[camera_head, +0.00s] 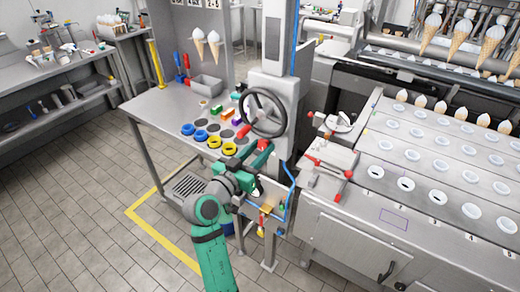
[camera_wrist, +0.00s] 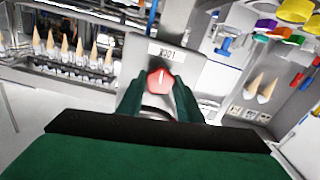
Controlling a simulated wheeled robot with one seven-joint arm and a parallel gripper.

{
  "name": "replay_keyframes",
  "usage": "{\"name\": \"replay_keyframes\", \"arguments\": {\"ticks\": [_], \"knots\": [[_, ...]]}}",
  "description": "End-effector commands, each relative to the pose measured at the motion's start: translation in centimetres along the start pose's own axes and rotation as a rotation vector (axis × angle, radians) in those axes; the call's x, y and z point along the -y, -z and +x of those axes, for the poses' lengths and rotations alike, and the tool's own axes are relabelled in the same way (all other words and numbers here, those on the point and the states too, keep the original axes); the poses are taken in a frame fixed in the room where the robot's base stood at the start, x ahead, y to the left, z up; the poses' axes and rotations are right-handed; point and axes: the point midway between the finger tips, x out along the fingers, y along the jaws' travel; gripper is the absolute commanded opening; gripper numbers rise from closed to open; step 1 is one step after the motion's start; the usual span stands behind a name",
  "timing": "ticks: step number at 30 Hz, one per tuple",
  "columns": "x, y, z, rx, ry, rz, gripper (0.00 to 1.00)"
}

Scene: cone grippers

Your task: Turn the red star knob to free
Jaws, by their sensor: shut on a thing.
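The red star knob (camera_wrist: 160,80) sits on a grey plate in the wrist view, below a small white label (camera_wrist: 167,53). A pale mark shows on its face, but its setting cannot be read. In the head view a red part (camera_head: 264,145), apparently this knob, shows on the column below the black handwheel. My gripper (camera_wrist: 158,95) has its two green fingers shut on the knob, one on each side. In the head view my green gripper (camera_head: 256,160) is against the column and partly hides the knob.
The black handwheel (camera_head: 263,112) is just above my gripper. The steel table (camera_head: 160,110) with yellow and blue rings (camera_head: 214,141) lies to the left. A machine with red-handled levers (camera_head: 330,165) and cone holes stands close on the right. Floor at lower left is clear.

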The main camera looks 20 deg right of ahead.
Motion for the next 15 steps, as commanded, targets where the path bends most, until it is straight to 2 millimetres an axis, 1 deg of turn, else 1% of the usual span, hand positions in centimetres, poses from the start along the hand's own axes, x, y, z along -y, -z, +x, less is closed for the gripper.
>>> {"name": "replay_keyframes", "arguments": {"ticks": [15], "knots": [[0.0,-0.07,-0.02,0.001,0.0,-0.469,0.1]]}}
